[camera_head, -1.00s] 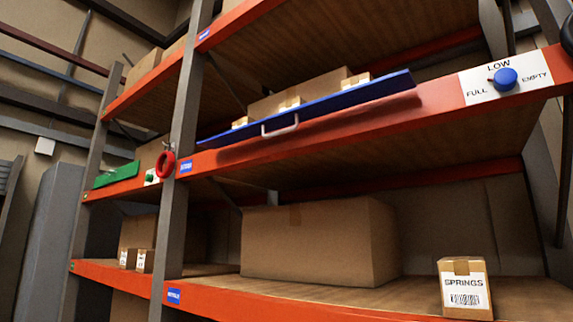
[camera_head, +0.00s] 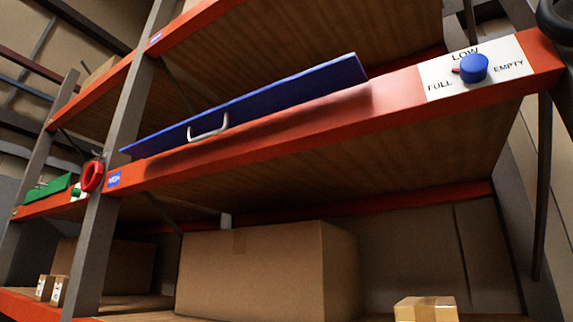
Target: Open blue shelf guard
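The blue shelf guard (camera_head: 270,97) is a long flat panel with a pale handle (camera_head: 208,127) near its left part. It stands along the front edge of the orange shelf beam (camera_head: 300,135) and hides what lies behind it. From this low angle I cannot tell how far it is tilted. My gripper is not in this view.
A blue knob (camera_head: 473,67) sits on a white LOW/FULL/EMPTY plate at the beam's right. A large cardboard box (camera_head: 250,270) and a small box (camera_head: 426,308) stand on the shelf below.

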